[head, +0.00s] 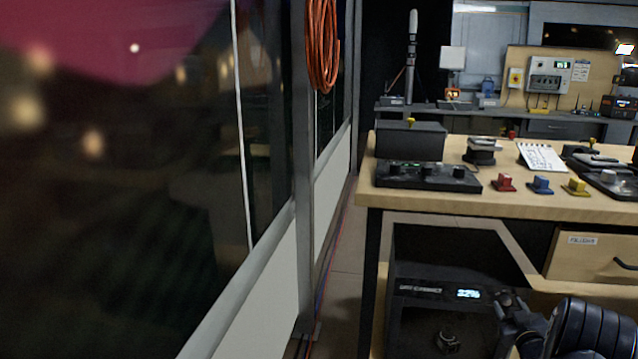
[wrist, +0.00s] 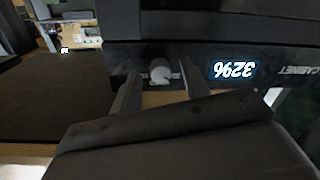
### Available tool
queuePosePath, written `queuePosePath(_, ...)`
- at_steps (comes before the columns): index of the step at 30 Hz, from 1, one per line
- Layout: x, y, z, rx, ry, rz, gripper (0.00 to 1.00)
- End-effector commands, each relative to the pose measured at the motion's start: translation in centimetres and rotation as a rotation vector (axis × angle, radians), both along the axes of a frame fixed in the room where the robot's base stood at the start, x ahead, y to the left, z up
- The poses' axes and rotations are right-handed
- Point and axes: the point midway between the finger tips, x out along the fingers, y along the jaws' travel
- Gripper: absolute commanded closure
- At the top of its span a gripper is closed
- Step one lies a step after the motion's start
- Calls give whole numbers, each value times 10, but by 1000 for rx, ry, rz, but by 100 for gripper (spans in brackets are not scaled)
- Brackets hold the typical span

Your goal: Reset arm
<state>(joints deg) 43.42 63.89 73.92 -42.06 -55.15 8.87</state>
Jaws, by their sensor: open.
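My arm and gripper (head: 512,312) are at the lower right in the head view, in front of the black dry cabinet (head: 410,312) under the wooden table. In the wrist view my gripper (wrist: 160,84) has its two fingers apart, with no object clearly held. A pale round knob-like thing (wrist: 160,72) shows between the fingers; I cannot tell how far off it is. The cabinet's lit number display (wrist: 232,69) appears upside down beside the fingers. The display also shows in the head view (head: 468,294).
The wooden table (head: 480,204) above bears a black control box (head: 428,177), red (head: 505,182), blue (head: 540,184) and yellow (head: 576,187) small blocks and a notepad (head: 541,156). A drawer (head: 590,256) is at right.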

Motion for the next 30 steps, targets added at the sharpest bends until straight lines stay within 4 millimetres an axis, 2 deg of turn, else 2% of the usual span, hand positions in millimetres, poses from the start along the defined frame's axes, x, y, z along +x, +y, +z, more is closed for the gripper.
queuePosePath(8,0,1,4,215,-51,0,56)
queuePosePath(25,-104,18,0,222,-52,-2,56)
queuePosePath(26,-108,19,0,221,-52,-2,56)
queuePosePath(30,-101,26,11,210,-20,-9,56)
